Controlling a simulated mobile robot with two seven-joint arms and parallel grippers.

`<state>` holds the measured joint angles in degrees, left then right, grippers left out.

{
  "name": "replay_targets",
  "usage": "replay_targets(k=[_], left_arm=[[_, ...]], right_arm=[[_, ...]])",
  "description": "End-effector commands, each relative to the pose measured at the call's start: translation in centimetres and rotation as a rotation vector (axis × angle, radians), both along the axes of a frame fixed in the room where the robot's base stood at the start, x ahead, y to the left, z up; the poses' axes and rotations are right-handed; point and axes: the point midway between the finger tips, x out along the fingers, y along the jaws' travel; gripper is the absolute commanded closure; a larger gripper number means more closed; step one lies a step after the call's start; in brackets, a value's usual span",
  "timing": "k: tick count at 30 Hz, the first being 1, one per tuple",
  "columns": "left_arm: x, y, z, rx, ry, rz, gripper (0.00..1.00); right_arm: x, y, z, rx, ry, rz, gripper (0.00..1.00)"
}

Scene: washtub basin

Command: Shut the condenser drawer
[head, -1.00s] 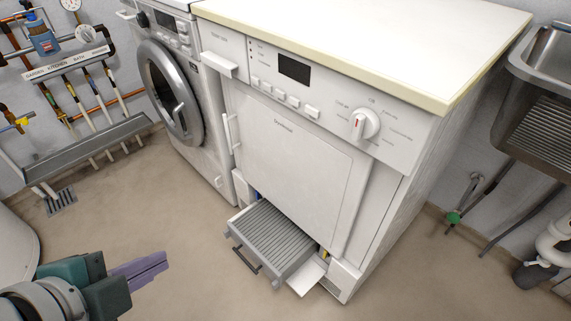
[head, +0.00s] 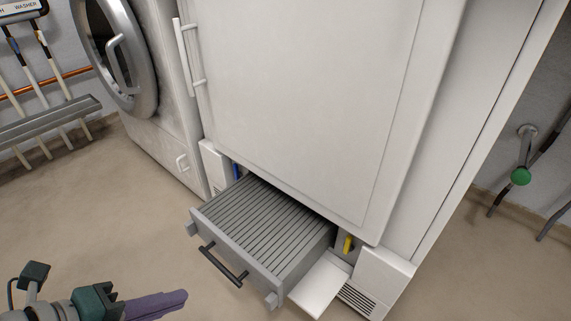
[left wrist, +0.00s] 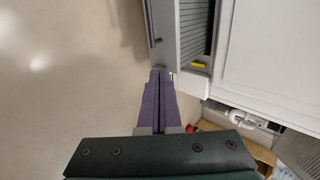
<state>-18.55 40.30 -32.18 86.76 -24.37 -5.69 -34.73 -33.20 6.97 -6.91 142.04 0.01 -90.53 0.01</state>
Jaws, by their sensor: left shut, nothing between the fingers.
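The condenser drawer (head: 262,230) is a grey ribbed box sticking out from the bottom of the white dryer (head: 300,95). It has a dark bar handle (head: 222,265) on its front. In the left wrist view the drawer (left wrist: 192,32) is at the top, its handle (left wrist: 153,24) on its left side. My left gripper (head: 184,297) has purple fingers, shut and empty, in front of the drawer and to its lower left in the head view. In the left wrist view its fingertips (left wrist: 159,72) appear close to the drawer's front; I cannot tell if they touch. My right gripper is not in view.
A white flap (head: 321,284) hangs open beside the drawer on the right, near a yellow lever (head: 348,244). A washing machine (head: 150,100) stands at the left. The floor (head: 110,220) before the machines is clear. A pipe with a green knob (head: 520,176) is at the right.

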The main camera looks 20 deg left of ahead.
Motion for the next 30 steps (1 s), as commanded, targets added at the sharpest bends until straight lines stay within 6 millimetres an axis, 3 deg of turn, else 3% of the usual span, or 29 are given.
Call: replay_targets(k=[5, 17, 24, 30], left_arm=[[1.3, -0.5, -1.5, -0.001, -0.005, -0.003, 1.00], [7.1, -2.8, -7.5, 0.000, -0.004, 0.000, 1.00], [9.8, -4.0, -6.8, -0.001, -0.004, -0.001, 1.00], [10.4, -4.3, -6.7, -0.001, 0.000, 0.001, 1.00]], right_arm=[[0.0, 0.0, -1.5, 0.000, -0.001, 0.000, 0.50], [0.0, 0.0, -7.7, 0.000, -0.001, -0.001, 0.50], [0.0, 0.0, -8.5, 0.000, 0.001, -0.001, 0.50], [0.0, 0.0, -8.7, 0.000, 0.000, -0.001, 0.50]])
